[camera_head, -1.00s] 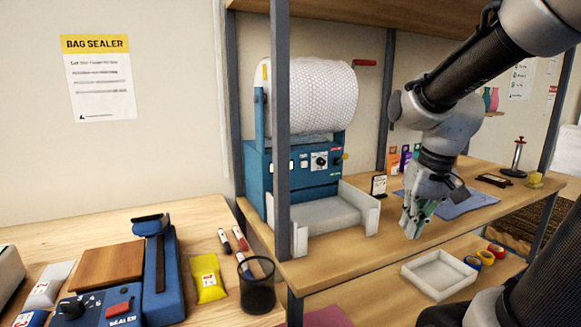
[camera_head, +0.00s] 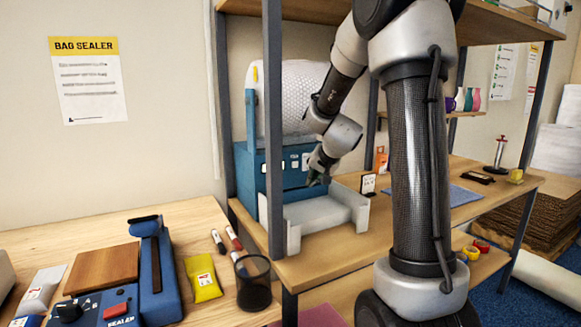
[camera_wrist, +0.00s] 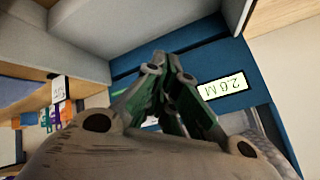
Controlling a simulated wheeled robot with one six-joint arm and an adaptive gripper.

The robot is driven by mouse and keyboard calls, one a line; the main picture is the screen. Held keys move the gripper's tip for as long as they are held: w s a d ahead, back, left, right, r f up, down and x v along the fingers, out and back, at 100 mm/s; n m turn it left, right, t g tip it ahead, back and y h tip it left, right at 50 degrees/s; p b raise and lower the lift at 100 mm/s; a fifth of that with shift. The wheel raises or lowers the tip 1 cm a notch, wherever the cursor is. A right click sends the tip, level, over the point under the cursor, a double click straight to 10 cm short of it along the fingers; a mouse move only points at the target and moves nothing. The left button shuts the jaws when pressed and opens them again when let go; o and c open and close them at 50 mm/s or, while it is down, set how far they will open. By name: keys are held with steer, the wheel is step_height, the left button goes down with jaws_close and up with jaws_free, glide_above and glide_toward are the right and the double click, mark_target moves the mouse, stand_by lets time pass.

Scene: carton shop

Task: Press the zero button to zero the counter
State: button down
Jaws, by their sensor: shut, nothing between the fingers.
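The blue bubble-wrap machine (camera_head: 250,172) stands on the shelf with a large white roll on top. Its front panel carries a small lit counter display (camera_head: 281,166). In the wrist view the display (camera_wrist: 222,87) reads 2.0 M, turned over, to the right of my fingers. My gripper (camera_head: 314,181) is shut and empty, close to the right part of the panel. In the wrist view its fingertips (camera_wrist: 168,58) lie against the blue front in the picture; I cannot tell whether they touch. I cannot make out the zero button; my gripper and wrist cover part of the panel.
A white tray (camera_head: 318,214) sits right below the panel, under my gripper. A dark upright post (camera_head: 272,120) stands in front of the machine. A small sign (camera_head: 368,184) stands to the right. A bag sealer (camera_head: 162,270) and a pen cup (camera_head: 254,288) are on the left table.

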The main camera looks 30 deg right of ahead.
stand_by(0.3)
glide_toward(293, 175)
steer(key=shift+w+d+f, duration=0.1)
steer(key=shift+w+f, duration=0.2)
steer(key=shift+f, duration=0.45)
steer(key=shift+w+f, duration=0.35)
steer(key=shift+f, duration=0.4)
stand_by(0.5)
steer(key=shift+w, duration=0.4)
steer(key=shift+w, duration=0.45)
stand_by(0.6)
steer(key=shift+s, duration=0.9)
steer(key=shift+s, duration=2.5)
